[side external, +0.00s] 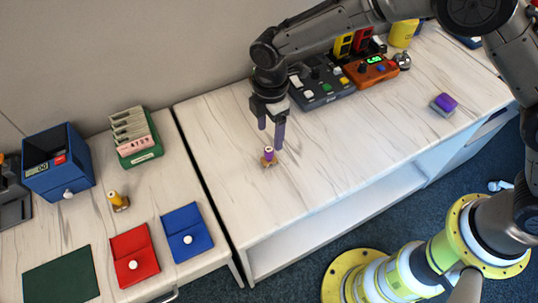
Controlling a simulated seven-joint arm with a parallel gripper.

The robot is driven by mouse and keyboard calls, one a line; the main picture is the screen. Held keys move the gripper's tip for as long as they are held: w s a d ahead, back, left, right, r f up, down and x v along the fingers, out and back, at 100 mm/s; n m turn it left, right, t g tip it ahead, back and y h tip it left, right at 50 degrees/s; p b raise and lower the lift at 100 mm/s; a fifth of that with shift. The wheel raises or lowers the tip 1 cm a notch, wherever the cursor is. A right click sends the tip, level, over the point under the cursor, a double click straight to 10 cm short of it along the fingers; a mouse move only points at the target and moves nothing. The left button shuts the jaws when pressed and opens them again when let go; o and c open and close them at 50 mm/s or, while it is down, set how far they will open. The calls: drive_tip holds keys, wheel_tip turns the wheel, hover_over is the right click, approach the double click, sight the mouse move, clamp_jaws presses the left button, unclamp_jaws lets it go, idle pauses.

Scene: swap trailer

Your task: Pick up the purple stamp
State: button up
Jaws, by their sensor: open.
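The purple stamp (268,155) stands upright on the pale marbled table, with a purple handle, a light top and a brown base. My gripper (271,138) points down just above it, fingers apart and empty. The right fingertip is close to the stamp's handle in the picture; I cannot tell whether it touches.
A purple-topped grey block (444,103) lies at the right. A dark control box (322,84) and an orange box (371,71) stand at the back. On the left table are a yellow stamp (119,201), red pouch (134,254), blue pouch (187,232) and card holder (136,136).

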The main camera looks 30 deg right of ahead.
sight(270, 149)
wheel_tip(270, 149, down, 4)
drive_tip(key=shift+r, duration=0.15)
drive_tip(key=shift+s+a+f, duration=0.1)
drive_tip(key=shift+s+f, duration=0.05)
drive_tip(key=shift+f, duration=2.4)
clamp_jaws()
